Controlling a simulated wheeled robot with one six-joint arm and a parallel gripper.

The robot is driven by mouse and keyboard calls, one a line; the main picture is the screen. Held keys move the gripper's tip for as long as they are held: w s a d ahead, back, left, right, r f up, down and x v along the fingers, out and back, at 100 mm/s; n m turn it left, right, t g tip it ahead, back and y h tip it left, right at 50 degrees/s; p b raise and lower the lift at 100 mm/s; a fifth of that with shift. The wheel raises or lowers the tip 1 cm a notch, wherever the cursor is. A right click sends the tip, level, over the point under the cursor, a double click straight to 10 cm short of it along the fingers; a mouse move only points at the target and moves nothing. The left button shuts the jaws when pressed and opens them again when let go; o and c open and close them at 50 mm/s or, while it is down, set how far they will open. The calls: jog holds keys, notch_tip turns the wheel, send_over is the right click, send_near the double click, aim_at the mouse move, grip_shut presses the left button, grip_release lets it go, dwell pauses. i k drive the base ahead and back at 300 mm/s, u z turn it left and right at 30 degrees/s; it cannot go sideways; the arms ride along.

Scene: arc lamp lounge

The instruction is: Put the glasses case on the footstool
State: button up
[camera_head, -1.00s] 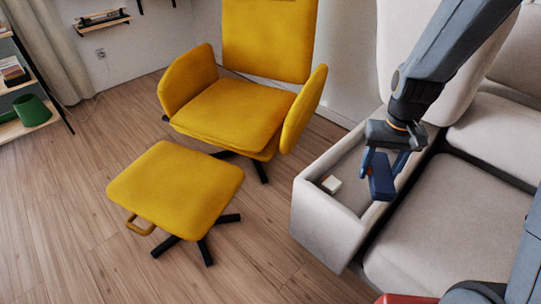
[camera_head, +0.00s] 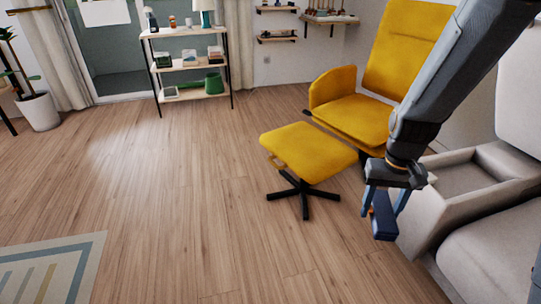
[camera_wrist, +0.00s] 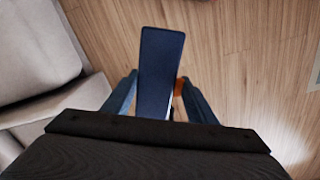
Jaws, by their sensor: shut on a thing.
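The glasses case is a dark blue oblong box (camera_head: 383,217), held between the fingers of my gripper (camera_head: 384,208). In the wrist view the case (camera_wrist: 160,75) stands out lengthwise between the two blue fingers, with bare floor below it. The footstool (camera_head: 308,151) has a yellow cushion on a black star base. Its cushion top is bare. It stands left of and beyond my gripper in the head view, apart from the case.
A yellow armchair (camera_head: 360,117) stands just behind the footstool. A pale sofa (camera_head: 470,215) is close on the right. A shelf (camera_head: 187,66) stands against the back wall, and a striped rug (camera_head: 50,272) lies at the lower left. The wooden floor between is open.

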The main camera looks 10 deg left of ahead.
aim_at(299, 133)
jog(key=u, duration=0.6)
jog(key=i, duration=0.5)
jog(key=u, duration=0.65)
jog(key=i, duration=1.1)
jog(key=z, duration=0.7)
jog(key=i, duration=1.05)
jog(key=z, duration=0.95)
